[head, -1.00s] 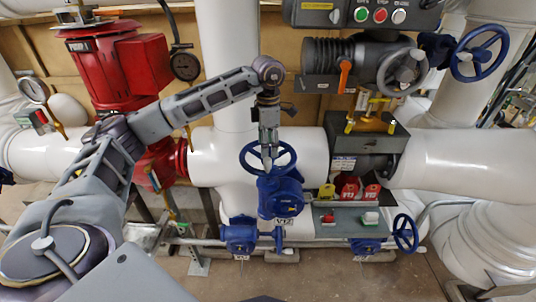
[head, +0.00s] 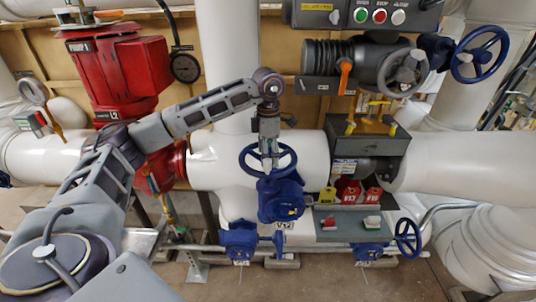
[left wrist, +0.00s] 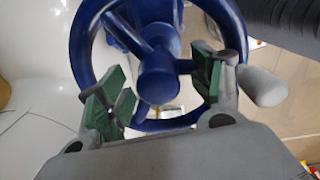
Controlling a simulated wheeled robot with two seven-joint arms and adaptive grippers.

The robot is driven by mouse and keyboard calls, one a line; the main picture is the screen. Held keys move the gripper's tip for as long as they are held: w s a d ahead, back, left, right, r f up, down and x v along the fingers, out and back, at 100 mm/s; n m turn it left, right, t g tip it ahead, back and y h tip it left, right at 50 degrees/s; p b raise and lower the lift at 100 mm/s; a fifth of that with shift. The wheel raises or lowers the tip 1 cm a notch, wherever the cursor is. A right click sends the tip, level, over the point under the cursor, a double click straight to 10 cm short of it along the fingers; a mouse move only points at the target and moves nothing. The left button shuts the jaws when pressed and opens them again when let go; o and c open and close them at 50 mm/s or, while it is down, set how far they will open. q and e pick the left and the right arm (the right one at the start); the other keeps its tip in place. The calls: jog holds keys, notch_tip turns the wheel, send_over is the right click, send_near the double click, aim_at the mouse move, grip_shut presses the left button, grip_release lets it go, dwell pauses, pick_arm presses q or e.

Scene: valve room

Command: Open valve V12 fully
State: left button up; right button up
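The V12 valve has a blue handwheel (head: 251,172) on top of a blue gearbox body (head: 281,200), with a V12 label (head: 283,225) below it. My left gripper (head: 268,160) points down at this handwheel from above. In the left wrist view the blue wheel (left wrist: 158,75) fills the middle, with its hub between my left gripper's fingers (left wrist: 160,95). The green-padded fingers are spread apart, one on each side of the hub, overlapping the rim in the picture. Whether they touch the wheel cannot be told. A grey handle knob (left wrist: 263,87) is beside the right finger. My right gripper is not in view.
Smaller blue valves (head: 239,243) sit low in front. A red pump (head: 120,70) stands left, and white pipes (head: 460,165) run behind.

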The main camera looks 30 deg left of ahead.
pick_arm(q)
jog(key=shift+f, duration=0.2)
jog(key=c, duration=1)
jog(key=shift+n, duration=0.3)
jog(key=shift+s+f+n, duration=0.1)
jog(key=shift+s+n, duration=0.05)
jog(key=shift+n, duration=1.55)
jog(key=shift+d+n+p, duration=0.1)
jog(key=shift+n+p, duration=0.4)
jog(key=shift+n, duration=1.5)
jog(key=shift+n, duration=0.3)
jog(key=shift+n+p, duration=0.35)
jog(key=shift+n, duration=1.25)
jog(key=shift+n+p, duration=0.35)
jog(key=shift+n, duration=1.75)
